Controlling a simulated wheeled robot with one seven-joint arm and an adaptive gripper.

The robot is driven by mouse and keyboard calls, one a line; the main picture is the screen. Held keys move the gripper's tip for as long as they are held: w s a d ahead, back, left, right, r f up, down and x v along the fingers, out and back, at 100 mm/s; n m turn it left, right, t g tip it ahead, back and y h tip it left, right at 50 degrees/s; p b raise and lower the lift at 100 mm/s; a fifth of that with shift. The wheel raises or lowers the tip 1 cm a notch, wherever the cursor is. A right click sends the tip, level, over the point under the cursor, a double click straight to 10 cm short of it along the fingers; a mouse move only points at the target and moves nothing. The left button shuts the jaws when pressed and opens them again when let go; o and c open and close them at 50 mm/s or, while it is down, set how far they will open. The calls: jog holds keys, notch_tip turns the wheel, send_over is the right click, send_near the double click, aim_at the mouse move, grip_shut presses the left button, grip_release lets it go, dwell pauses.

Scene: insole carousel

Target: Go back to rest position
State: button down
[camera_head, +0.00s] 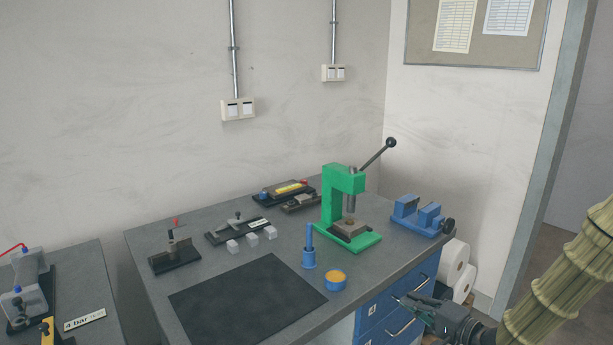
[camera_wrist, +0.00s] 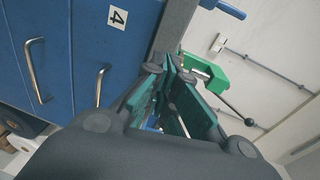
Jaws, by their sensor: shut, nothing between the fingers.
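My gripper (camera_head: 402,299) is at the lower right of the head view, in front of the blue drawers and beside the right edge of the workbench. It is shut and empty. In the wrist view my gripper (camera_wrist: 170,64) fills the lower middle, its fingers together. My arm, in a ribbed tan sleeve, comes in from the right edge of the head view. The workbench (camera_head: 240,200) is dark grey and stands clear of the gripper. No object is held.
A green lever press (camera_head: 343,190) and a blue vise (camera_head: 420,217) stand at the bench's right. Blue drawers (camera_head: 375,310) with metal handles lie near the gripper. A black mat (camera_head: 248,297), a blue post (camera_head: 309,252) and small fixtures occupy the bench.

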jog(key=s+a+f+n+g+h+p, duration=0.1)
jog(key=s+a+f+n+g+h, duration=0.15)
jog(key=s+f, duration=0.75)
jog(key=s+a+f+n+g+h+p, duration=0.2)
jog(key=s+a+f+g+h, duration=0.15)
jog(key=s+f, duration=0.65)
jog(key=s+f+n+g+h, duration=0.1)
jog(key=s+f+n+g, duration=0.1)
jog(key=s, duration=0.9)
jog(key=s+d+f+n+g+h+p, duration=0.1)
jog(key=s+f+g, duration=0.4)
jog(key=s, duration=0.6)
jog(key=shift+s+d+f+n+h, duration=0.15)
jog(key=shift+f+n+h, duration=0.65)
jog(key=shift+n, duration=0.15)
